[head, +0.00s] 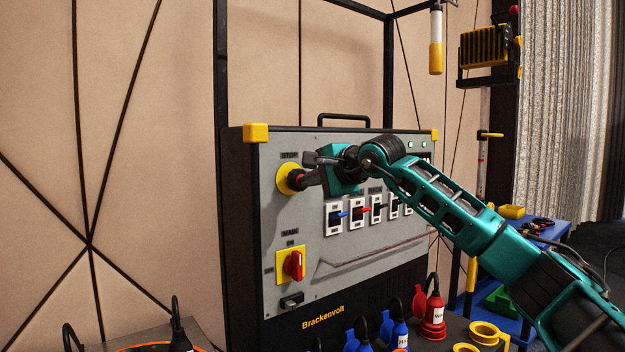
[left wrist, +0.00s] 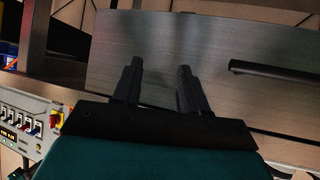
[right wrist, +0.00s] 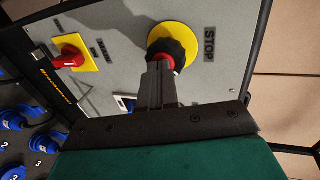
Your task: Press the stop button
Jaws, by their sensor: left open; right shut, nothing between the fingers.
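The stop button is a red and black knob on a round yellow plate (head: 284,181), beneath a STOP label at the upper left of the grey panel. It also shows in the right wrist view as the yellow plate (right wrist: 184,33) beside the large STOP label. My right gripper (head: 308,165) is shut and empty, with its fingertips at the button in the head view. In the right wrist view the fingertips (right wrist: 160,66) overlap the button's lower edge; whether they touch it, I cannot tell. My left gripper (left wrist: 158,66) is open and empty, seen only in its wrist view.
A red rotary switch (head: 293,265) on a yellow plate sits lower on the panel. A row of small toggle switches (head: 359,213) lies right of the button, under my right arm. Red and blue plugs (head: 432,312) stand in front. A blue table (head: 553,232) is at the right.

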